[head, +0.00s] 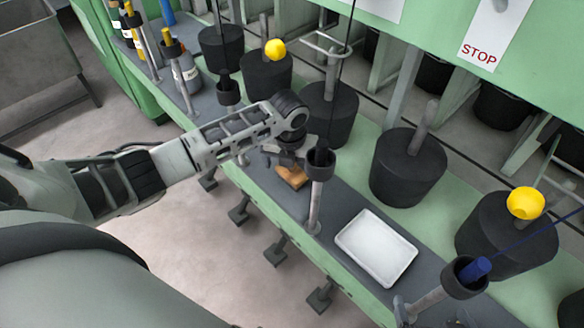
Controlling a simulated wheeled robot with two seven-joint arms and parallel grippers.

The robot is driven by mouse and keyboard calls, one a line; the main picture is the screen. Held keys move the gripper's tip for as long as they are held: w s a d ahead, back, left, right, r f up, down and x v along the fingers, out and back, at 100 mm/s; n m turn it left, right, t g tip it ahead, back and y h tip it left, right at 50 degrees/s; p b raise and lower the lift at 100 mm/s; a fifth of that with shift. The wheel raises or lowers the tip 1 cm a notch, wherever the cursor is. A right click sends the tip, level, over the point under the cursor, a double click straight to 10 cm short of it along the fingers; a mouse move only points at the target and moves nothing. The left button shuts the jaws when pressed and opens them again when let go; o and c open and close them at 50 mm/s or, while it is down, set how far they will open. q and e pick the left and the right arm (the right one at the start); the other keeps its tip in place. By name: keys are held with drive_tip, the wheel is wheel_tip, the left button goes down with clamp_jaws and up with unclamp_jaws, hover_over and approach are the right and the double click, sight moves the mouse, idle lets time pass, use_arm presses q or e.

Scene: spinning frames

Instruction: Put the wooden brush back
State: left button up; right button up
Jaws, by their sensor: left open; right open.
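The wooden brush (293,178), a small orange-brown block, is at the dark grey ledge (265,181) of the green machine, near the middle of the head view. My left arm reaches in from the left, and my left gripper (291,163) points down right above the brush. The gripper is open. Its fingers are small and partly hidden by the wrist, so I cannot tell whether they touch the brush. The brush's upper side is partly covered by the gripper. My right gripper is not in view.
A post with a black cup (319,165) stands close to the right of my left gripper. A white tray (376,247) lies further right on the ledge. Black bobbins (408,168) line the back. Bottles (185,70) stand at the far left. Bare ledge shows between post and tray.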

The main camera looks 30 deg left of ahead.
use_arm(q)
drive_tip(key=r, duration=0.5)
drive_tip(key=shift+s+r, duration=0.15)
drive_tip(key=shift+s, duration=0.15)
use_arm(e)
drive_tip(key=shift+r, duration=0.1)
use_arm(q)
drive_tip(key=shift+d, duration=0.1)
